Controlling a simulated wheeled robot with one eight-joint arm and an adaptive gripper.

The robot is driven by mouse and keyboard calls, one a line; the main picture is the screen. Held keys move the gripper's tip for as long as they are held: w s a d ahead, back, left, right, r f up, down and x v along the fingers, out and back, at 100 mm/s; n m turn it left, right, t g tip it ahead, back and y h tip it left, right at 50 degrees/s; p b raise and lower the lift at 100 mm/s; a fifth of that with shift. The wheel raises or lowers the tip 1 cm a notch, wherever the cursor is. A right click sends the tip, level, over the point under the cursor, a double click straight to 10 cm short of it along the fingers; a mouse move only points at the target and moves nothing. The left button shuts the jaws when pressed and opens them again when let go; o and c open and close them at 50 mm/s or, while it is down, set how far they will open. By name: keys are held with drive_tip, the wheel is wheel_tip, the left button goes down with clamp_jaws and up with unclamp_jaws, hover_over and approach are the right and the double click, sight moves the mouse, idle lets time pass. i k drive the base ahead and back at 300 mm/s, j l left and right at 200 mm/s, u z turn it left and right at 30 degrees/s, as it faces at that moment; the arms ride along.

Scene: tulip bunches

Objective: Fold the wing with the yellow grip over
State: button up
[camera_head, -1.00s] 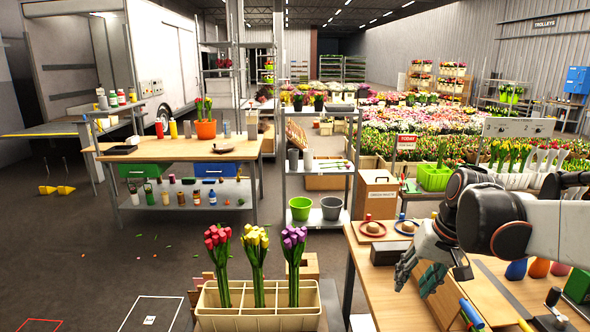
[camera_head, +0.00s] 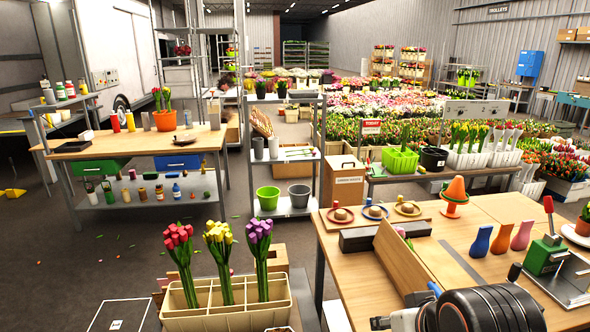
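A wooden panel (camera_head: 398,262) stands tilted on the wooden table (camera_head: 352,290) at the right. It may be a folding wing, but I cannot tell. A blue piece (camera_head: 434,289) shows near its lower right end, just above my arm. I see no yellow grip now; that area is cut off by the frame's bottom edge and my arm. My dark arm link lies across the bottom right. My gripper is at or below the bottom edge, too hidden to tell whether it is open or shut.
Coloured vases (camera_head: 481,241) and a green press (camera_head: 543,256) stand right. A tulip planter (camera_head: 225,318) stands left of the table.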

sight(445, 270)
drive_tip(key=l+u, duration=0.1)
drive_tip(key=u, duration=0.15)
drive_tip(key=l+u, duration=0.25)
drive_tip(key=k+l+u, duration=0.15)
drive_tip(key=l, duration=0.35)
drive_tip(key=k+l+u, duration=0.15)
drive_tip(key=l, duration=0.3)
drive_tip(key=k+l+u, duration=0.2)
drive_tip(key=l, duration=0.25)
drive_tip(key=k+l+u, duration=0.15)
drive_tip(key=k+l, duration=0.35)
drive_tip(key=l, duration=0.2)
drive_tip(key=k+l, duration=0.2)
drive_tip(key=l, duration=0.15)
drive_tip(key=k+l, duration=0.2)
drive_tip(key=l, duration=0.2)
